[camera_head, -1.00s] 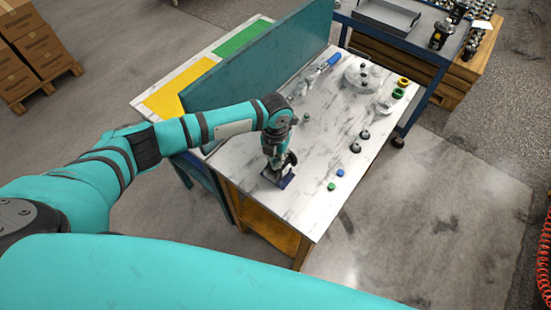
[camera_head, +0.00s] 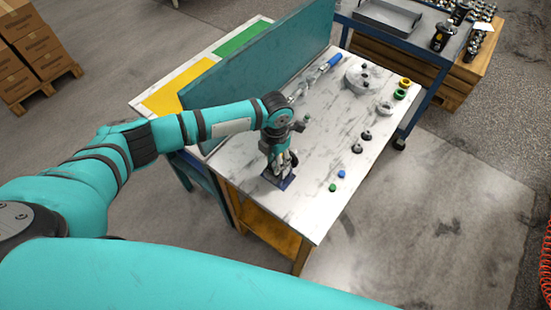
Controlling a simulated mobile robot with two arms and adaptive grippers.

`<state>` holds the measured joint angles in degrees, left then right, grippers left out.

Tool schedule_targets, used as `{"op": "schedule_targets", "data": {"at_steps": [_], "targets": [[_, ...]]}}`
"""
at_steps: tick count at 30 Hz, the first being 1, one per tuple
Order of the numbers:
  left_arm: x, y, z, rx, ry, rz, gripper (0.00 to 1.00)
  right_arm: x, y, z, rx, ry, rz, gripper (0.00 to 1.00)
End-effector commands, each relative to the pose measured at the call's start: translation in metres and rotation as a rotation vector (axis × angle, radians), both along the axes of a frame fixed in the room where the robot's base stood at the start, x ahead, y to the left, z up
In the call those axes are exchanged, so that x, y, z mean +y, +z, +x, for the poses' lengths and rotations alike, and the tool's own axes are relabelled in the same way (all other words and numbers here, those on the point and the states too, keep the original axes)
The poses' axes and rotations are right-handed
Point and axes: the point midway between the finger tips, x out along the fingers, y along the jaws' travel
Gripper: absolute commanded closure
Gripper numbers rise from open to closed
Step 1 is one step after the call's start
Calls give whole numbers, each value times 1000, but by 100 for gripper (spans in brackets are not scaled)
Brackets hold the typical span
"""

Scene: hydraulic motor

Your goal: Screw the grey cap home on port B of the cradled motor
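My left gripper (camera_head: 281,164) points down over the dark blue cradle (camera_head: 268,178) near the front of the white-topped workbench. The gripper and wrist cover most of what sits in the cradle, so the motor and its port B cannot be made out clearly. I cannot tell whether the fingers are open or shut, or whether they hold the grey cap. The grey cap cannot be singled out. My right gripper is not in view.
On the workbench (camera_head: 315,210) lie a blue cap (camera_head: 341,173), a green cap (camera_head: 332,187), small dark-and-grey fittings (camera_head: 366,135), a round grey part (camera_head: 362,78) and a blue-handled tool (camera_head: 334,61). A teal panel (camera_head: 250,72) stands behind my arm.

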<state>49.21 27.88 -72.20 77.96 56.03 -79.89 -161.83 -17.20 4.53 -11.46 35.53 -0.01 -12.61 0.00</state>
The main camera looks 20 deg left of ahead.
Motion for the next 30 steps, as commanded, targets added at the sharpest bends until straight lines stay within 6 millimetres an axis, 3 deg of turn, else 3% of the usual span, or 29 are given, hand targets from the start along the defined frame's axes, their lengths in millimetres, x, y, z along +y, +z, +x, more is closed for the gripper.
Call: {"op": "schedule_targets", "data": {"at_steps": [10,19,22,30], "targets": [[-2,5,1,-1,43,-2,67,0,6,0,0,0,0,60],[-3,8,0,0,595,0,67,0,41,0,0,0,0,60],[-2,3,1,-2,765,0,67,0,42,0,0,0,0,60],[-2,3,2,-4,905,2,67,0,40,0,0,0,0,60]]}}
